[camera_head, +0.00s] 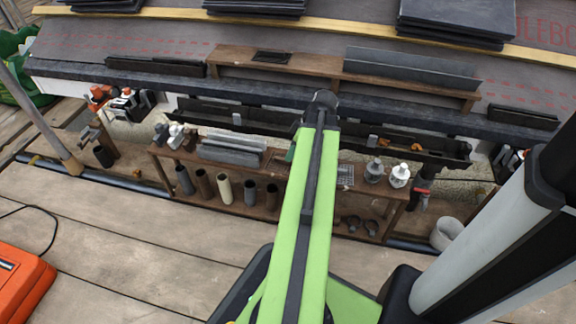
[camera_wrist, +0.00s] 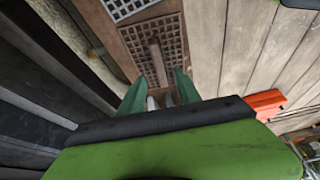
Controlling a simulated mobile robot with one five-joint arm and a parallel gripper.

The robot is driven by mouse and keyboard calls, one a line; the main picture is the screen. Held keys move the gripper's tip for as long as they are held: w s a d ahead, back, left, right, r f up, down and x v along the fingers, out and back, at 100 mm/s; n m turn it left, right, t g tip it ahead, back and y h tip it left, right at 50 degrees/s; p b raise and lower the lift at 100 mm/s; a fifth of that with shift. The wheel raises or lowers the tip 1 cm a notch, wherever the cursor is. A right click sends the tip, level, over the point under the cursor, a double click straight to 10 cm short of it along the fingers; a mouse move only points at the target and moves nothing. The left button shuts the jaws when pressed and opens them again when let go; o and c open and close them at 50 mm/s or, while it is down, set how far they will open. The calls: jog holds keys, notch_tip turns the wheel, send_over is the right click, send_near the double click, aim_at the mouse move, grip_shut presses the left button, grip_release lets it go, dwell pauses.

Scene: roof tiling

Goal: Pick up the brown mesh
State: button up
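The brown mesh (camera_wrist: 172,45) is a flat brown grid with a raised bar on it, lying on a wooden shelf top in the wrist view. In the head view the brown mesh (camera_head: 277,163) shows just left of my green arm, which hides part of that area. In the head view my gripper is mostly hidden by my arm.
A grey mesh (camera_wrist: 126,8) lies beyond the brown one. The wooden shelf (camera_head: 238,200) also holds grey slabs, several pipe pieces and white fittings (camera_head: 400,174). A dark gutter (camera_head: 430,150) runs behind it. An orange case (camera_head: 22,285) is at lower left.

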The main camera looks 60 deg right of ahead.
jog(key=b+x, duration=0.3)
jog(key=x, duration=0.1)
jog(key=shift+f, duration=0.2)
jog(key=shift+f+b, duration=0.2)
jog(key=shift+b, duration=0.1)
grip_shut()
